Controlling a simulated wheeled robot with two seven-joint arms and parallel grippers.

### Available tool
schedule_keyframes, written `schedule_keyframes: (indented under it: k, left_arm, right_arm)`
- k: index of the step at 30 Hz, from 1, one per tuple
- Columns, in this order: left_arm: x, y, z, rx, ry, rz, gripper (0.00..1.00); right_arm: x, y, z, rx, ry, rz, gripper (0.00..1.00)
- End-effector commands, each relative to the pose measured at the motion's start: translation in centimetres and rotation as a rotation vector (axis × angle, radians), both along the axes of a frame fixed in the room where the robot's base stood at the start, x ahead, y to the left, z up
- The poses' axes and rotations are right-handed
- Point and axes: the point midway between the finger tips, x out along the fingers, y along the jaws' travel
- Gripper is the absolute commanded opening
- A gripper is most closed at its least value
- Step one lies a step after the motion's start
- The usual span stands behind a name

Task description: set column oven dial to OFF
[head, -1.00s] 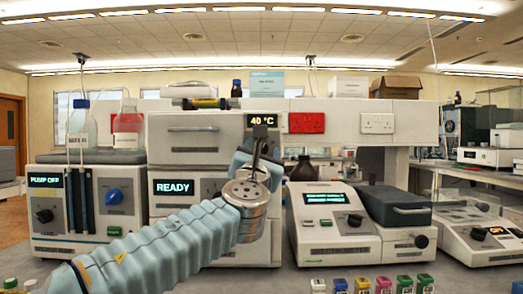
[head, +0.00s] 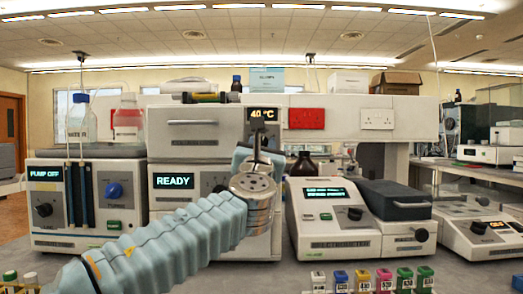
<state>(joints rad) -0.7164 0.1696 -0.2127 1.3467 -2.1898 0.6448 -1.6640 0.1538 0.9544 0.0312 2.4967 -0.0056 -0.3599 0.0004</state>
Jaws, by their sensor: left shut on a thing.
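The column oven (head: 194,132) is the upper grey-white unit in the stack at centre left, with a small display reading 40 °C (head: 263,114). My left gripper (head: 259,150) is in front of the oven's right-hand panel, just below that display. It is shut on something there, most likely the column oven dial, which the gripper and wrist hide. The dial's setting cannot be read. My right gripper is not in view.
Below the oven is a unit reading READY (head: 174,182). The pump unit reading PUMP OFF (head: 45,173) stands left, with bottles on top. A grey instrument (head: 326,225) stands right. Several coloured-label vials (head: 362,280) line the bench front.

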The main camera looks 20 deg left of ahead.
Motion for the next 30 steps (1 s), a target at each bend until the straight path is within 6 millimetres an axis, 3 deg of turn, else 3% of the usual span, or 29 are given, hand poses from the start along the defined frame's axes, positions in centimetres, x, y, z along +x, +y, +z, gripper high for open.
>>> schedule_keyframes:
  k: [12,30]
  left_arm:
    - [0.1,-0.3,-0.2,-0.358,-0.103,0.0,0.0]
    - [0.2,-0.7,0.3,-0.898,-0.258,0.001,0.0]
  right_arm:
    - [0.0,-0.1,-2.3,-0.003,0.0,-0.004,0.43]
    - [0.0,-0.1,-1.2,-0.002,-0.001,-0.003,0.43]
